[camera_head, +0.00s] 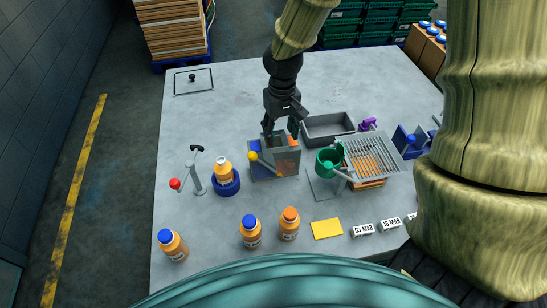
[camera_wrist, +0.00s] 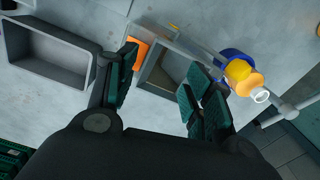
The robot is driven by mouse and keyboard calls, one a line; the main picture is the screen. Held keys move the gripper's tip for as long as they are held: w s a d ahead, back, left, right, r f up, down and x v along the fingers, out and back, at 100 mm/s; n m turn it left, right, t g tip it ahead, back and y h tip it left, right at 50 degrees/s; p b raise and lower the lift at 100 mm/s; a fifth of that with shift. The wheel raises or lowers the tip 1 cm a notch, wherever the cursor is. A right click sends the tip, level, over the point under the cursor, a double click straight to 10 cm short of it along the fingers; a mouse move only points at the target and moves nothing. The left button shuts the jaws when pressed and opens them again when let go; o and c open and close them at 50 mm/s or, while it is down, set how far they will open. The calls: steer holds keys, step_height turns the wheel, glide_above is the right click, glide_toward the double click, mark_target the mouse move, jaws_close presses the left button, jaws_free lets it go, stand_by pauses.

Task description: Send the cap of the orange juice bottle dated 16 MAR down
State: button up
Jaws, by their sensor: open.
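My gripper (camera_head: 281,130) is open above a grey two-part chute box (camera_head: 262,173) with a blue panel and an orange panel. In the wrist view, no cap shows between my spread fingers (camera_wrist: 160,72), and the box opening lies beneath them. An orange juice bottle (camera_head: 223,172) stands in a blue ring holder (camera_head: 226,189); its pale open mouth shows in the wrist view, without a cap. Another bottle (camera_head: 289,226) has an orange cap. Two bottles (camera_head: 250,233) (camera_head: 173,247) have blue caps. The bottle dates are too small to read. No loose cap is visible.
A lever with a yellow knob (camera_head: 253,156) fronts the box. A red-knobbed stand (camera_head: 194,178) is left of the holder. A grey tray (camera_head: 329,128), a wire rack (camera_head: 372,155) and a green cup (camera_head: 328,160) are right. A yellow card (camera_head: 327,228) and date cards (camera_head: 390,224) lie in front.

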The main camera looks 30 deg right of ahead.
step_height(320, 180, up, 12)
stand_by(0.8)
steer(key=shift+a, duration=0.1)
stand_by(0.3)
